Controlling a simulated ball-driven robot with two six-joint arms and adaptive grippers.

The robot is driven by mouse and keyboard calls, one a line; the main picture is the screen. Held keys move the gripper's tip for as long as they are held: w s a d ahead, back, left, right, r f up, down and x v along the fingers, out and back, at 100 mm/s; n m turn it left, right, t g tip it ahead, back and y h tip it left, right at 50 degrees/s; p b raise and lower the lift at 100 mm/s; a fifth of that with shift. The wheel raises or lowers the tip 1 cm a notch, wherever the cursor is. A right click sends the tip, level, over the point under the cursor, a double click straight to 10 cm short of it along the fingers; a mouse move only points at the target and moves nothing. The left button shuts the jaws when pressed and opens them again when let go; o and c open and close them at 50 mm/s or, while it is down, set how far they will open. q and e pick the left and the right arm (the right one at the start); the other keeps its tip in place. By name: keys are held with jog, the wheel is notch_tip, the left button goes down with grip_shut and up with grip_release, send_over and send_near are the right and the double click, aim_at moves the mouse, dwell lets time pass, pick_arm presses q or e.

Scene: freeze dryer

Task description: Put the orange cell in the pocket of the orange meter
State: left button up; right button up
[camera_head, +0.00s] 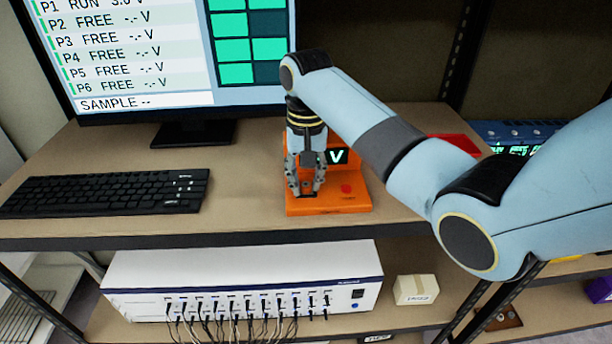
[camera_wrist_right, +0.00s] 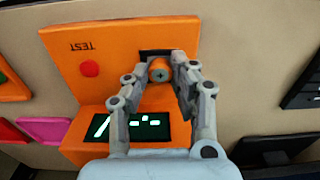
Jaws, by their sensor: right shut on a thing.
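In the right wrist view the meter (camera_wrist_right: 120,62) shows the word TEST, the red button and a dark square pocket (camera_wrist_right: 146,54). My right gripper (camera_head: 305,192) is over the meter's base at the pocket. It is shut on the orange cell (camera_wrist_right: 159,70), whose round end with a plus mark faces the wrist camera. The cell is at the pocket's opening; how deep it sits I cannot tell. My left gripper is not in view.
A monitor (camera_head: 160,98) stands at the back left, with a black keyboard (camera_head: 105,193) in front. A red object (camera_head: 455,143) and a blue device (camera_head: 515,132) are at the right. A white instrument with cables (camera_head: 240,275) and a small box (camera_head: 415,289) sit on the shelf below.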

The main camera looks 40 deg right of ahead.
jog(key=o, duration=0.9)
jog(key=shift+o, duration=0.2)
